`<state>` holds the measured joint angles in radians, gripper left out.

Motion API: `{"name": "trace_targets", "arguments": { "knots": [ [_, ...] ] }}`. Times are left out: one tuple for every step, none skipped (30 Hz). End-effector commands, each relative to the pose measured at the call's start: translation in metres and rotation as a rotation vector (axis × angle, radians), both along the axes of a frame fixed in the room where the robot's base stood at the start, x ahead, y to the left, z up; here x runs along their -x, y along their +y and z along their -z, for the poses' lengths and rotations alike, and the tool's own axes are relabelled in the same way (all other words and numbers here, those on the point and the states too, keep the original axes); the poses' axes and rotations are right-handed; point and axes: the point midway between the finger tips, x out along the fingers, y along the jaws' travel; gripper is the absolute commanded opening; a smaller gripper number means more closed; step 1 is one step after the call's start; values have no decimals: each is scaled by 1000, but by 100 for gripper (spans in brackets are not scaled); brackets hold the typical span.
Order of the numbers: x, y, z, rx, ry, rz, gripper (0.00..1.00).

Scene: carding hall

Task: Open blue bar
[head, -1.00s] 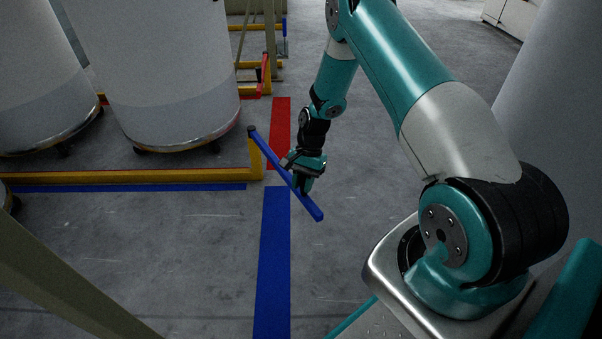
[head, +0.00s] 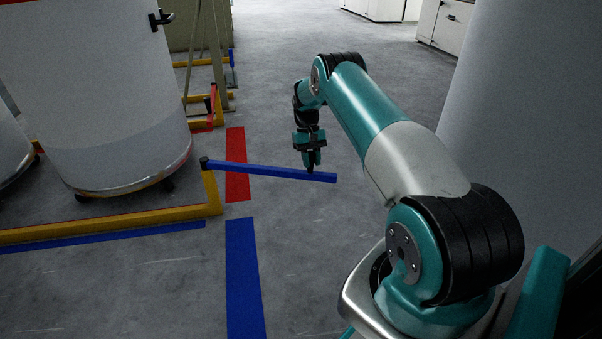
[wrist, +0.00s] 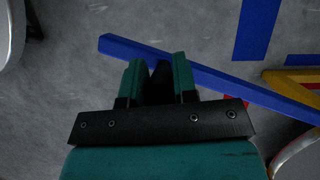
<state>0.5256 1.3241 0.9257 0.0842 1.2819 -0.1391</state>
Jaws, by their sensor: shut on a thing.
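The blue bar (head: 265,171) is hinged at its left end on a yellow post and reaches out to the right over the grey floor, near level. My gripper (head: 311,168) is shut on it from above, close to its free right end. In the wrist view the blue bar (wrist: 215,79) crosses at a slant just past the fingertips of my gripper (wrist: 160,70). The exact contact between fingers and bar is partly hidden there.
A yellow floor rail (head: 110,224) runs left from the post (head: 211,190), with large white cans (head: 100,100) behind it. Blue tape (head: 244,280) and red tape (head: 237,165) mark the floor. A grey column (head: 520,110) stands at right. The floor beyond the bar is clear.

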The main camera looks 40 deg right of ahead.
Motion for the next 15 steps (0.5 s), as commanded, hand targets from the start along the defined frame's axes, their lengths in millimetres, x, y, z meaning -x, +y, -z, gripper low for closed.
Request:
{"name": "trace_targets", "arguments": {
  "knots": [
    [0,-6,3,1,-1,6,0],
    [0,-8,2,0,0,8,0],
    [0,-11,2,1,-1,9,0],
    [0,-13,2,0,0,11,0],
    [0,-15,2,0,1,12,0],
    [0,-16,2,0,2,13,0],
    [-1,-17,1,0,2,13,0],
    [0,-18,1,-1,2,14,0],
    [-1,-18,1,-1,2,14,0],
    [-1,-19,1,-1,2,14,0],
    [-1,-19,1,-1,2,14,0],
    [-1,-19,1,-1,3,14,0],
    [0,-19,1,-1,3,14,0],
    [0,-19,1,-1,3,14,0],
    [0,-19,1,-1,3,15,0]
  ]
}}
